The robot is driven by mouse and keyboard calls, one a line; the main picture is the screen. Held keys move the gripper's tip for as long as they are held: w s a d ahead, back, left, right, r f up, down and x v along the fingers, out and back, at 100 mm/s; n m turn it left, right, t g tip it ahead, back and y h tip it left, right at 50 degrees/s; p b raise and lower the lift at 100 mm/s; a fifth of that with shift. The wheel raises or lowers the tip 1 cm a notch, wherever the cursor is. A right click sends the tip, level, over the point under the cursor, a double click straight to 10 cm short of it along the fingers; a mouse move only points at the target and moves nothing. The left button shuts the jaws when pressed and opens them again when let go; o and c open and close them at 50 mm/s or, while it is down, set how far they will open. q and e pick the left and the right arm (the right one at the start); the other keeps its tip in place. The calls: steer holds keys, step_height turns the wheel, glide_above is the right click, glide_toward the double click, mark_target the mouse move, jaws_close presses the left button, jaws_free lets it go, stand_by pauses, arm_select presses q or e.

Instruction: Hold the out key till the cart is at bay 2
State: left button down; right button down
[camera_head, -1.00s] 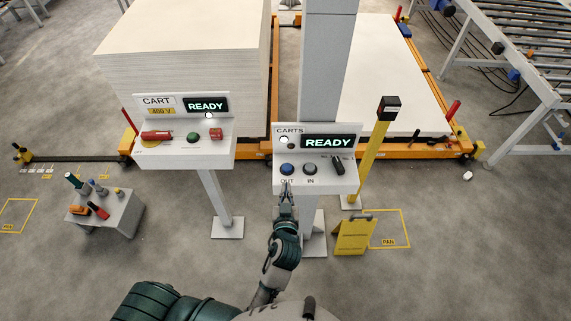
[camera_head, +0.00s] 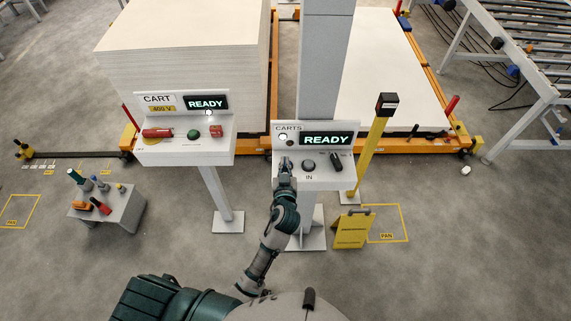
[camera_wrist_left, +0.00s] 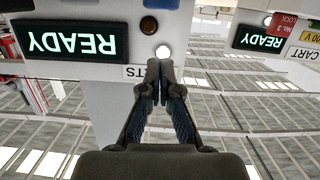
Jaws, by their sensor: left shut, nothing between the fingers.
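The CARTS panel (camera_head: 348,176) stands on a grey post, its display (camera_head: 327,141) reading READY. My left gripper (camera_head: 286,164) is shut and empty, with its tips over the place of the blue OUT key. The gripper hides that key, so I cannot tell whether it is pressed. The dark IN key (camera_head: 308,165) shows just to the right. In the left wrist view the shut fingers (camera_wrist_left: 160,72) lie in front of the panel, near a lit white lamp (camera_wrist_left: 162,52). Orange cart framing (camera_head: 258,154) runs behind the panels. My right gripper is not in view.
The CART 400 V panel (camera_head: 190,153), also reading READY, stands to the left. A yellow post (camera_head: 370,150) and a yellow floor sign (camera_head: 352,231) stand to the right. A grey stand with tools (camera_head: 120,212) is at lower left. Tall white stacks (camera_head: 190,75) are behind.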

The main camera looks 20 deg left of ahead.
arm_select(q)
steer(key=shift+x, duration=1)
step_height(320, 180, down, 3)
steer(key=shift+d+r, duration=0.1)
steer(key=shift+d, duration=0.05)
steer(key=shift+f, duration=0.6)
steer(key=shift+f, duration=0.1)
